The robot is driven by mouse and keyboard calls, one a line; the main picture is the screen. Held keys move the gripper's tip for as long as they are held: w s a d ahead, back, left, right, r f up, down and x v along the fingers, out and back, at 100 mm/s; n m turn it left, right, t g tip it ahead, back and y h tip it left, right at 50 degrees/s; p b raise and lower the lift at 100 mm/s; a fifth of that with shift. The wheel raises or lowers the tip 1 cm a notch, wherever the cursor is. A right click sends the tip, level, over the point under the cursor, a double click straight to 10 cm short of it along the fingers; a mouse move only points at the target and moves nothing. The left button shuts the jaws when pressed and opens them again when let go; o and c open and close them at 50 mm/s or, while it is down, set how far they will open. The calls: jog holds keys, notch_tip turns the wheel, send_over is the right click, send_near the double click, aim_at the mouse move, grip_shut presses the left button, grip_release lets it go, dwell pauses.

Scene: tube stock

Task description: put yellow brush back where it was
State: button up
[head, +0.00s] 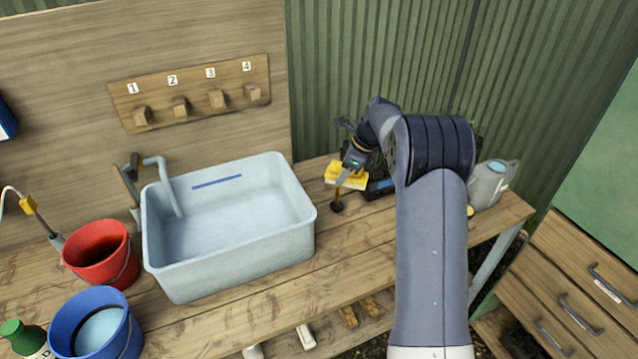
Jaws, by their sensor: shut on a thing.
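My gripper (349,172) is over the right part of the bench, just right of the sink. It is shut on the yellow brush (335,179), a yellow block with a brownish stem below it ending in a dark tip near the bench top. I cannot tell whether the tip touches the bench. The jaws cover part of the brush. A wooden board (195,68) on the back wall has pegs numbered 1 to 4, and all of them are bare.
A pale sink (232,265) with a tap stands mid-bench. A red bucket (100,263) and a blue bucket (118,340) are at left. A grey watering can (488,184) stands at the right end. Dark items behind my gripper are partly hidden. Bench in front of the sink is clear.

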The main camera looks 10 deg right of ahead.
jog(key=w+r+m, duration=0.1)
jog(key=w+m, duration=0.1)
jog(key=w+r+m+t+h, duration=0.1)
jog(key=w+r+m, duration=0.1)
jog(key=w+m, duration=0.1)
jog(key=w+r+m+t+h, duration=0.1)
jog(key=w+m, duration=0.1)
jog(key=m, duration=0.1)
jog(key=shift+w+r, duration=0.25)
jog(key=shift+w+r+m+t+h, duration=0.3)
jog(key=shift+w+m+h, duration=0.15)
jog(key=shift+m, duration=0.35)
